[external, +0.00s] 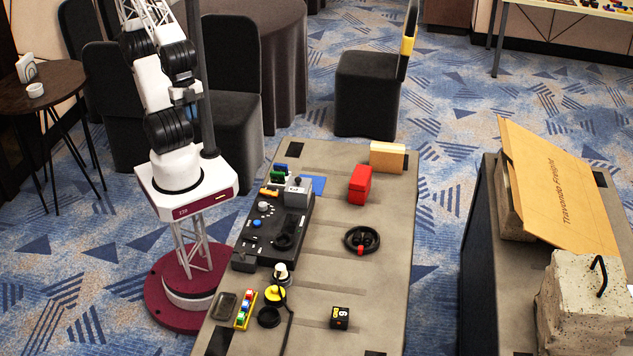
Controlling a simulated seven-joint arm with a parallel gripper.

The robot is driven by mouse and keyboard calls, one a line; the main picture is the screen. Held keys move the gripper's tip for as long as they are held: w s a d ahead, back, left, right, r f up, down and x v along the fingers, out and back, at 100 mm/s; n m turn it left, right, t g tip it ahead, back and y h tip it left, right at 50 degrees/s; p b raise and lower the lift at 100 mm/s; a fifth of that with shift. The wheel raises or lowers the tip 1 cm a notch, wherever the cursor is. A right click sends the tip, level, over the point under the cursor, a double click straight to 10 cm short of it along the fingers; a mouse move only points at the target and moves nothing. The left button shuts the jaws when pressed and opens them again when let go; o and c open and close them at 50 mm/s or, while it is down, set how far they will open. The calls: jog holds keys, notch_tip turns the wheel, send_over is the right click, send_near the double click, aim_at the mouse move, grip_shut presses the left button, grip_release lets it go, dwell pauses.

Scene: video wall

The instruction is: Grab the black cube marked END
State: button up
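A small black cube (340,318) sits on the grey table near its front right part. It has yellow markings on its faces; one looks like a single character, and I cannot clearly read END on it. Nothing is touching it. My arm rises from its stand left of the table and leaves the picture at the top edge. My gripper is not in view, so its opening and anything in it are hidden.
On the grey table (385,225) are a black control box (262,255), a red block (359,184), a black wheel (362,240), a wooden block (387,157), and a yellow tray of coloured pieces (246,310). Clear tabletop surrounds the cube. A black cable runs left of it.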

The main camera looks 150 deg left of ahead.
jog(key=o, duration=1.4)
jog(key=shift+c, duration=0.2)
jog(key=w+a+f+m+y, duration=0.3)
jog(key=w+a+m, duration=0.1)
jog(key=w, duration=0.8)
jog(key=w+a+f+m+y, duration=0.3)
jog(key=w+f+m, duration=0.1)
jog(key=w, duration=0.8)
jog(key=w+a+f+m+y, duration=0.3)
jog(key=w+a+m+y, duration=0.15)
jog(key=w, duration=0.65)
jog(key=m+t, duration=0.7)
jog(key=m, duration=0.7)
send_near(340, 318)
jog(key=a+f, duration=0.1)
jog(key=w+a+f, duration=0.1)
jog(key=a, duration=0.1)
jog(key=shift+a, duration=0.1)
jog(key=shift+s+h, duration=0.1)
jog(key=shift+h, duration=0.15)
